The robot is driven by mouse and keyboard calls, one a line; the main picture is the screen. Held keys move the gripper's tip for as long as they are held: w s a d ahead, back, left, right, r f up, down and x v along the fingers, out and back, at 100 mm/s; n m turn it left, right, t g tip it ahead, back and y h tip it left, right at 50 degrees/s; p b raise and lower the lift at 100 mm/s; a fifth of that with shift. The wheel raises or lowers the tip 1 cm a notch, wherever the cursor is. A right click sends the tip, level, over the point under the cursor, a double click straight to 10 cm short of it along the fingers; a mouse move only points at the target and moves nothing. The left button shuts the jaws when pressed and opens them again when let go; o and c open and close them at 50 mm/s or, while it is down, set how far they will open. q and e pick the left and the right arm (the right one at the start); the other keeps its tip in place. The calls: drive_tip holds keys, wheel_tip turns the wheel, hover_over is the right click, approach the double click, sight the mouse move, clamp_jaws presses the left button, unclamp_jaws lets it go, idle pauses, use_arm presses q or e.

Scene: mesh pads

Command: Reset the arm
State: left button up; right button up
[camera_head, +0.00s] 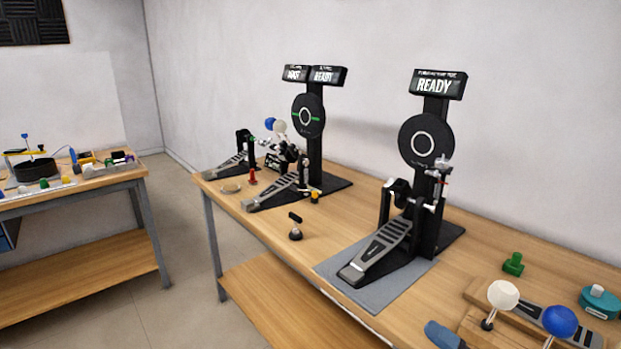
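Neither of my arms nor grippers shows in the head view. A pedal with a black stand and a round pad (421,140) stands on the wooden table; its sign (438,84) reads "READY". Its footplate (380,247) lies on a grey mat (408,277). Further back, a double pedal stands before another round pad (308,116) with a green line across it. That stand carries two signs; the right one (327,76) reads "READY", and the left one (296,74) is too small to read surely. A blue and a white ball beater (280,127) are raised there.
A small black-handled part (295,228) stands mid-table. A second cluttered table (75,192) is at left, with floor between.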

drive_tip(key=s+d+f+m+t+h, duration=0.15)
drive_tip(key=d+f+m+h, duration=0.25)
drive_tip(key=f+m+h, duration=0.4)
drive_tip(key=s+d+f+m+t+h, duration=0.1)
drive_tip(key=s+d+f+m+h, duration=0.25)
drive_tip(key=f+m+h, duration=0.45)
drive_tip(key=s+d+f+m+g+h, duration=0.1)
drive_tip(key=s+d+f+m+g, duration=0.2)
drive_tip(key=s+f, duration=0.7)
drive_tip(key=m+g, duration=0.2)
drive_tip(key=m, duration=0.2)
drive_tip(key=shift+m, duration=0.4)
drive_tip(key=shift+c, duration=0.4)
